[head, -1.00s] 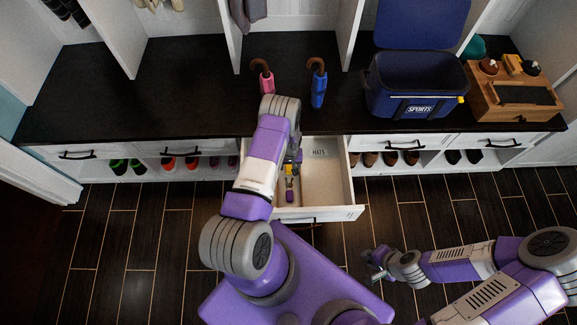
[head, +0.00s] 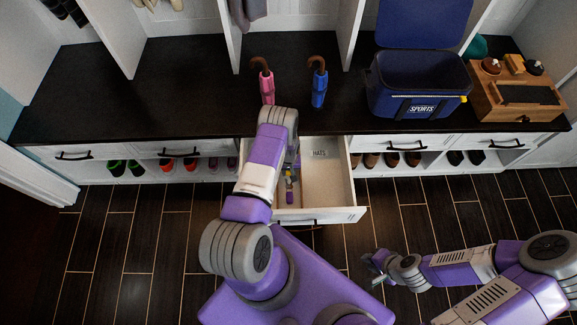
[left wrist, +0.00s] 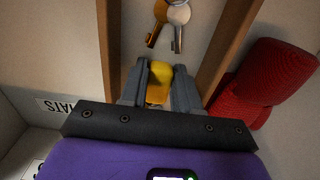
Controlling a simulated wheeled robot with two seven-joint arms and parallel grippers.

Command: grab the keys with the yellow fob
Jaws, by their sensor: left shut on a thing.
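The yellow fob (left wrist: 159,82) is between the two grey fingers of my left gripper (left wrist: 158,92), which is shut on it. A brass key (left wrist: 157,22) and a silver key (left wrist: 178,22) lie just beyond the fob in the left wrist view, in a wood-sided compartment of the open drawer (head: 337,212). In the head view my left gripper (head: 290,172) is inside this drawer, partly hidden by my arm.
A red knitted item (left wrist: 262,82) lies right of the compartment's wooden divider (left wrist: 226,50). The drawer has a HATS label (head: 319,154). Pink (head: 266,88) and blue (head: 319,88) umbrellas, a blue cooler bag (head: 415,92) and a wooden box (head: 515,95) are on the dark bench top (head: 180,95).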

